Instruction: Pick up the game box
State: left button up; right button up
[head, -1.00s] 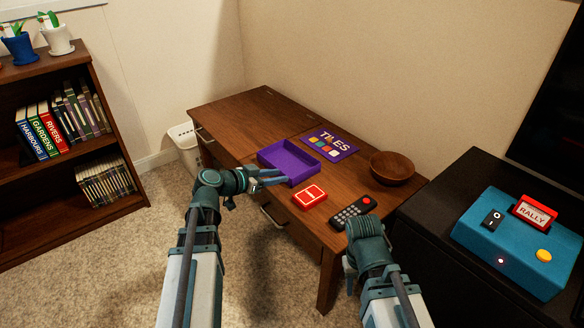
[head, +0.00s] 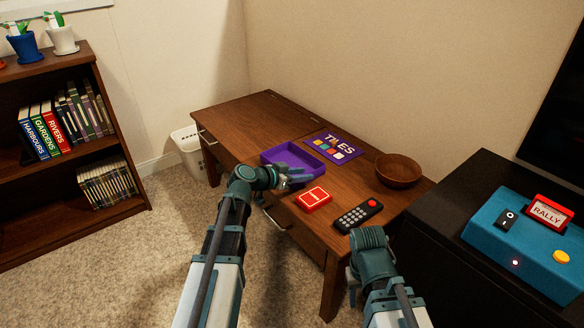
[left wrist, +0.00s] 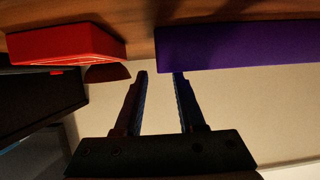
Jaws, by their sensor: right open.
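The game box is a purple open tray (head: 290,160) on the desk. A purple panel marked TILES (head: 332,146) lies flat behind it. My left gripper (head: 300,178) is at the tray's near right side in the head view. In the left wrist view (left wrist: 160,74) its two fingers are apart with nothing between them, and the purple wall (left wrist: 235,45) is just beyond and to the right of the fingertips. My right gripper (head: 370,242) is low in front of the desk's right end; its fingers are hard to make out.
A red card box (head: 313,198), a black remote (head: 357,215) and a wooden bowl (head: 398,169) share the wooden desk (head: 245,125). A dark cabinet with a teal box (head: 525,240) stands at right. The desk's left part is clear.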

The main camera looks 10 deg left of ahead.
pick_arm(q)
jog(key=b+x, duration=0.1)
jog(key=x, duration=0.3)
jog(key=shift+w+d+f, duration=0.1)
jog(key=shift+w, duration=0.15)
grip_shut()
dwell(1.1)
